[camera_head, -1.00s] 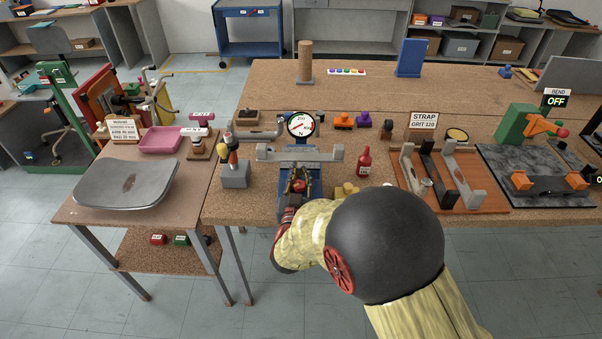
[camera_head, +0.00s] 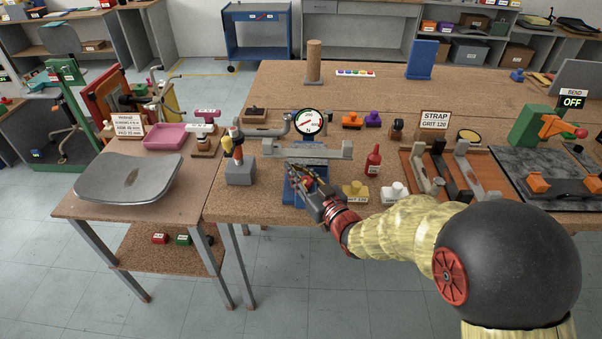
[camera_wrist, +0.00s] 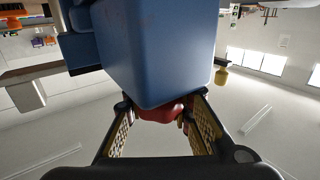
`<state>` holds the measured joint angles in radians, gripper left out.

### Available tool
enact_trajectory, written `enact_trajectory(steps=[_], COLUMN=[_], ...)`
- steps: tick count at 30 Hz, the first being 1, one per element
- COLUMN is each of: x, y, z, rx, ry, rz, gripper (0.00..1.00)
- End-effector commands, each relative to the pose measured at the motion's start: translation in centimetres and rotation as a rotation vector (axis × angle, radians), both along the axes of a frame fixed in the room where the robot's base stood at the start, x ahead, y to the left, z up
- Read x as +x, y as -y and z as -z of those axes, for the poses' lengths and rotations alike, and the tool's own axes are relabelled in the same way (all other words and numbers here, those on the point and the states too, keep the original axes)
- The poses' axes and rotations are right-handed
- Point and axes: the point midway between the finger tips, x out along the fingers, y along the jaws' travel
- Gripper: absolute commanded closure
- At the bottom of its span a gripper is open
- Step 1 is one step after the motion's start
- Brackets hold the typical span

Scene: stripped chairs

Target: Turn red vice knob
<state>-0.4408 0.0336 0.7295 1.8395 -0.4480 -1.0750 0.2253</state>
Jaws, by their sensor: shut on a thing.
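The blue vice (camera_head: 295,190) stands at the front edge of the cork-topped bench, with grey jaws (camera_head: 305,149) across its top and a round dial gauge (camera_head: 309,122) behind them. My gripper (camera_head: 310,178) reaches it from the front right. In the wrist view the red knob (camera_wrist: 162,110) shows below the blue vice body (camera_wrist: 155,50). My gripper (camera_wrist: 160,118) is shut on the red knob, with a finger on each side of it. Much of the knob is hidden behind the blue body, and its turn angle cannot be told.
A red bottle (camera_head: 373,162) and yellow and white knobbed blocks stand to the right of the vice. A grey block with a tool (camera_head: 239,170) stands close on its left. An orange rack (camera_head: 490,180) is farther right.

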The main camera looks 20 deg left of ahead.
Motion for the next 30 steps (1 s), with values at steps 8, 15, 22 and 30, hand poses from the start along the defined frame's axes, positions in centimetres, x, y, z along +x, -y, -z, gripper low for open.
enact_trajectory(steps=[8,15,22,30], x=[-0.5,-1.5,-2.4,-3.5], y=[-0.4,-0.9,-1.1,-1.1], z=[-0.3,-0.4,-0.5,-0.5], rx=[0.0,0.0,0.0,-0.001], ry=[0.001,0.001,0.003,0.006], rz=[-0.251,-0.48,-0.699,-0.953], gripper=[1.0,1.0,1.0,1.0])
